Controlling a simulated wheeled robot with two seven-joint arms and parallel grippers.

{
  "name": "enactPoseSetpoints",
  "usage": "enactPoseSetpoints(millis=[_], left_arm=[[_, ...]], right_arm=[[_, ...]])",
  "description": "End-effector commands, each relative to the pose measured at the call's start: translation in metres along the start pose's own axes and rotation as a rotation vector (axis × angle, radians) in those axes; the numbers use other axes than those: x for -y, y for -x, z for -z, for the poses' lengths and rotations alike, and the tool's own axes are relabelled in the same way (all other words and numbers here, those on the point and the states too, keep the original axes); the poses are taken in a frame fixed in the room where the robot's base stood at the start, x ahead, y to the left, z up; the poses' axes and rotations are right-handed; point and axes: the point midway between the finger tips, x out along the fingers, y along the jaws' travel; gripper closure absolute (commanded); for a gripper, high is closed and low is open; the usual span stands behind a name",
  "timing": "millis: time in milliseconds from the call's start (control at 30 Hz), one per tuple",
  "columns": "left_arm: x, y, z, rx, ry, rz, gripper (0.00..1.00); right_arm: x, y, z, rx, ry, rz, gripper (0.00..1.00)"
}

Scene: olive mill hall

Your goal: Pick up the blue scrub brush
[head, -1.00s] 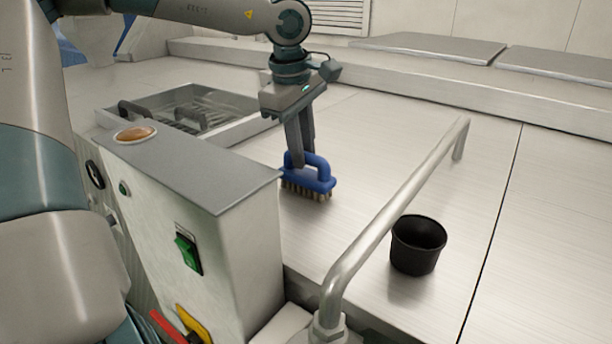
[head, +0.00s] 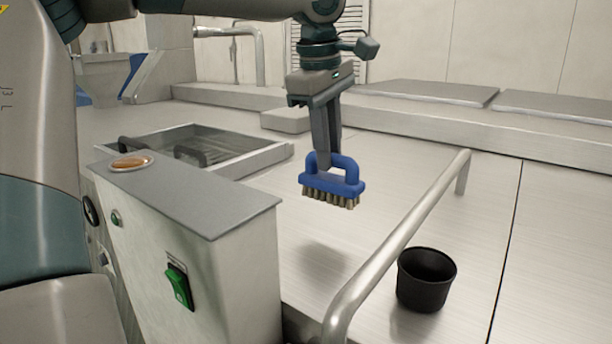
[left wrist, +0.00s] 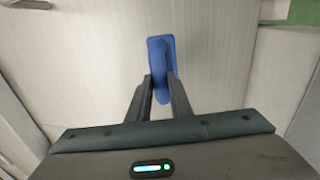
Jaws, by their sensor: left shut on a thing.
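The blue scrub brush (head: 333,188) has a looped handle on top and dark-tan bristles pointing down. My left gripper (head: 325,160) is shut on its handle and holds it in the air above the steel worktop, with a soft shadow below. In the left wrist view the brush (left wrist: 161,58) shows as a blue block between and beyond the fingertips of my left gripper (left wrist: 160,85). My right gripper is not in view.
A steel rail (head: 400,240) runs to the right of the brush. A black cup (head: 426,281) stands beyond the rail. A grey-topped cabinet (head: 190,190) with a green switch is at the left front, and a sunken tray (head: 270,157) lies behind it.

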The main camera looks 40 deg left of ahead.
Motion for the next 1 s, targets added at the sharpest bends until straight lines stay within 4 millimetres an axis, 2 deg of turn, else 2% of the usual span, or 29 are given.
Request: enactPoseSetpoints(millis=[33, 200, 400, 600, 1000], left_arm=[[-0.004, 0.002, -0.010, -0.005, 0.000, -0.002, 1.00], [-0.016, 0.018, -0.038, -0.004, 0.000, -0.002, 1.00], [-0.025, 0.032, -0.059, -0.001, 0.000, -0.001, 1.00], [-0.027, 0.036, -0.065, -0.001, 0.001, 0.000, 1.00], [-0.027, 0.037, -0.065, -0.001, 0.001, 0.000, 1.00]], right_arm=[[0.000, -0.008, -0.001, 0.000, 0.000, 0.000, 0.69], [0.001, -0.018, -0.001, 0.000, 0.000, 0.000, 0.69], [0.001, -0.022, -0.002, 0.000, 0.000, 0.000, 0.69], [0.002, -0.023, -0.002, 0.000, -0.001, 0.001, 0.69], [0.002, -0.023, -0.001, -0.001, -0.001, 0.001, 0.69]])
